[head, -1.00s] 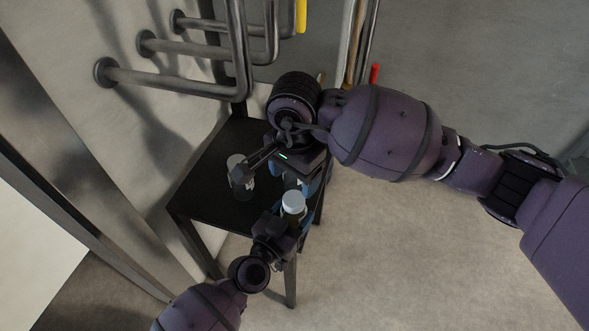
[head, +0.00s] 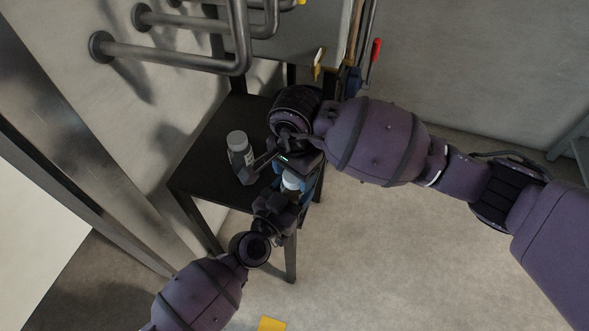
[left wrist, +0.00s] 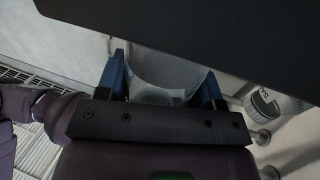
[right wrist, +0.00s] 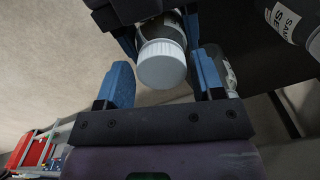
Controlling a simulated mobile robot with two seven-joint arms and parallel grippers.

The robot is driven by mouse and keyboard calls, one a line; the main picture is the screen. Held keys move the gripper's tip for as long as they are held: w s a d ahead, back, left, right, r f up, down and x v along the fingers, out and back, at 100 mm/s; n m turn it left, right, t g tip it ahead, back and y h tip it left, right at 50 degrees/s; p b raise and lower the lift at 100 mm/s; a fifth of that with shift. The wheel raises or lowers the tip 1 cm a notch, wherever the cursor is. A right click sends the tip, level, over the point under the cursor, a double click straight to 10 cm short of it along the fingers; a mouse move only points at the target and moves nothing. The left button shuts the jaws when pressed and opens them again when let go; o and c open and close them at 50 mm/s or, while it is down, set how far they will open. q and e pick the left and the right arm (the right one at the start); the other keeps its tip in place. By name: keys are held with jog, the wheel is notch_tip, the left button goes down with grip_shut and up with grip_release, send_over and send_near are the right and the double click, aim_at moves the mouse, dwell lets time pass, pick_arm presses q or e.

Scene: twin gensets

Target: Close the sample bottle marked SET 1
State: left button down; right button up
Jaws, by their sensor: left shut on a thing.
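A sample bottle with a white cap (head: 291,182) is held upright or nearly so in my left gripper (head: 278,204), beside the table edge. In the right wrist view its white cap (right wrist: 162,64) is on the bottle's neck; how tight it is cannot be told. In the left wrist view the pale bottle body (left wrist: 165,75) is between the blue fingers. My right gripper (right wrist: 163,80) is open, with its fingers apart on either side of the cap, not visibly touching it. A second bottle (head: 240,153) stands on the table; its label (right wrist: 285,20) is partly cut off.
The dark table (head: 205,180) stands against the wall, its left part mostly bare. Another dark bottle-like shape (right wrist: 228,72) shows behind my right finger. Grey pipes (head: 170,57) run above the table. A yellow item (head: 271,324) shows at the bottom edge.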

jog(key=c, duration=0.7)
jog(key=m, duration=0.4)
jog(key=shift+m, duration=0.4)
jog(key=shift+c, duration=0.2)
jog(key=m, duration=1)
jog(key=shift+m, duration=0.4)
jog(key=m, duration=0.5)
jog(key=shift+s+f+m, duration=0.1)
jog(key=shift+m, duration=0.3)
jog(key=o, duration=1)
jog(key=shift+a, duration=0.1)
